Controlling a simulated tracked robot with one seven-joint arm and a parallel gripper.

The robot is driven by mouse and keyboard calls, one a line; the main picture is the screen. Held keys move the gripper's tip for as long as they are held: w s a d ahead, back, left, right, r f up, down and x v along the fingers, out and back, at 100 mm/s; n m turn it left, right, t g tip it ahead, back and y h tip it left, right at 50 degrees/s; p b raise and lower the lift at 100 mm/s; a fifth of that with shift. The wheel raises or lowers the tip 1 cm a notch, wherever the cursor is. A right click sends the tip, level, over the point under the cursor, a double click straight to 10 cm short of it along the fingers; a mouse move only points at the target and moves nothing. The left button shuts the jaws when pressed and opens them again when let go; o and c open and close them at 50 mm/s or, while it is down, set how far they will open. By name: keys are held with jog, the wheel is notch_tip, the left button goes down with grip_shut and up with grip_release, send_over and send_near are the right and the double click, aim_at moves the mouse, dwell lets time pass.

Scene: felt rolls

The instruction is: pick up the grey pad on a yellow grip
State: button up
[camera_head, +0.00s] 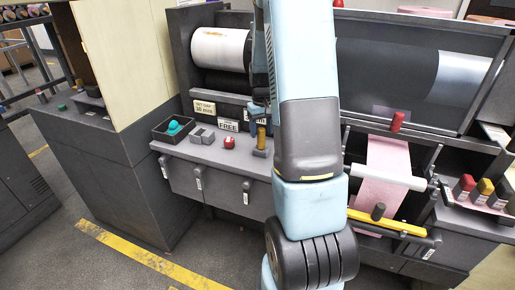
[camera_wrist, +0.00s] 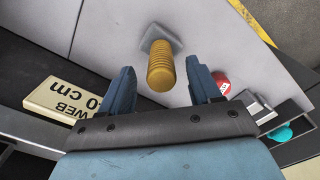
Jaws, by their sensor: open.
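The grey pad (camera_wrist: 151,36) with its ribbed yellow grip (camera_wrist: 161,72) stands on the grey counter, and the grip lies between and just beyond my fingertips in the wrist view. In the head view the yellow grip (camera_head: 261,138) rises from the grey pad (camera_head: 260,153) on the counter, just left of my arm. My gripper (camera_wrist: 161,82) is open and empty, one blue finger on each side of the grip with gaps visible. My gripper also shows in the head view (camera_head: 260,112), partly hidden by my arm.
A red knob (camera_head: 229,142), grey blocks (camera_head: 202,135) and a black tray (camera_head: 174,128) with a teal item stand to the left on the counter. A sign block (camera_wrist: 62,97) lies near one finger. My arm hides the counter to the right.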

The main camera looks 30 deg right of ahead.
aim_at(261, 136)
jog(key=shift+f, duration=1.65)
jog(key=shift+c, duration=0.4)
jog(key=c, duration=1.1)
